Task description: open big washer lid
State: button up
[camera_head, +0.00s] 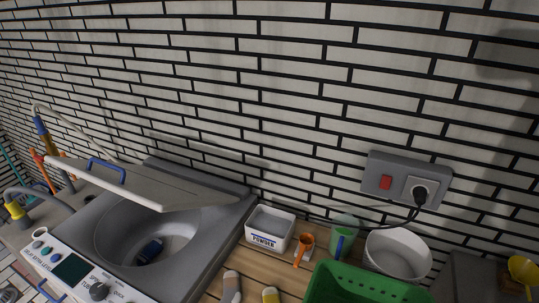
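The big washer (218,232) stands at the lower left against the wall. Its white lid (137,187) is raised and tilted above the tub, and a blue handle (107,170) is on its left part. The open round drum (172,226) shows beneath the lid, with a dark blue item (149,250) inside. The lid hides part of the drum's far side. I cannot make out my gripper in this view, and nothing is seen touching the lid or its handle.
A control panel (85,273) is at the washer's front. Right of it are a powder box (268,241), an orange scoop (304,246), a green cup (343,237), a white bowl (398,262) and a green basket (350,287). A wall outlet (405,178) holds a plug. Hoses crowd the left.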

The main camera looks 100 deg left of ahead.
aim_at(161, 192)
jog(key=u, duration=1.3)
jog(key=k, duration=0.1)
jog(key=u, duration=3.15)
jog(key=i, duration=1)
jog(key=u, duration=0.2)
jog(key=k, duration=0.8)
jog(key=z, duration=0.15)
jog(key=i, duration=0.75)
